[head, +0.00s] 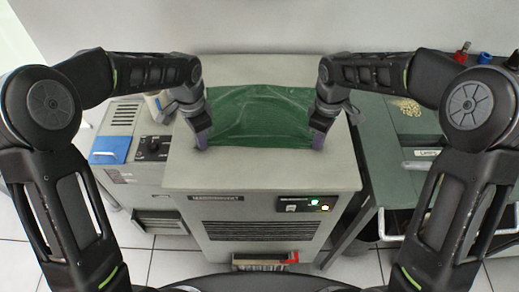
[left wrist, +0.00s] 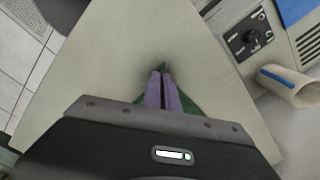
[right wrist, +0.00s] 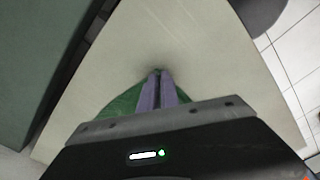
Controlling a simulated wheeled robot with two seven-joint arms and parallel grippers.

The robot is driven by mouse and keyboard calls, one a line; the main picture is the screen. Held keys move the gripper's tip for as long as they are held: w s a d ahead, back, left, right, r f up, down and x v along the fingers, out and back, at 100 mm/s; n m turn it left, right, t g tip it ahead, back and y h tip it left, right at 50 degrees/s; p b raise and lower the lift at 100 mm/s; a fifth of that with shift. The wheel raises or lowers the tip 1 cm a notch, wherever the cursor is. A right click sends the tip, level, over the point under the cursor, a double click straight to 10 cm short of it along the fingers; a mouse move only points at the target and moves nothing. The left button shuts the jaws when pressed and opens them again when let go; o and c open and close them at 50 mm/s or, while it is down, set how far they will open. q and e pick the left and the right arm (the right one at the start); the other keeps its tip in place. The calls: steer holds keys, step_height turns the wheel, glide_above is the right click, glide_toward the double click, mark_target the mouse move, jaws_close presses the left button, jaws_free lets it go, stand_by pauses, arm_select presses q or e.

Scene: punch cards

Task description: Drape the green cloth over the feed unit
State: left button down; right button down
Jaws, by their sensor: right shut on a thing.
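The green cloth (head: 262,112) lies spread and wrinkled across the top of the grey cabinet (head: 262,178), which I take to be the feed unit. My left gripper (head: 203,140) is at the cloth's near left corner, its fingers close together with green at their tips in the left wrist view (left wrist: 162,78). My right gripper (head: 317,138) is shut on the near right corner; green cloth also shows beside its fingers in the right wrist view (right wrist: 120,106). The cloth's near edge runs between the grippers. The cabinet's front strip of top is bare.
A lower grey unit with a blue panel (head: 110,150) and a black knob panel (head: 153,148) stands at left. A dark green bench (head: 385,150) with a tray of pale bits (head: 405,107) stands at right. Red and blue items (head: 484,58) sit far right.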

stand_by(0.7)
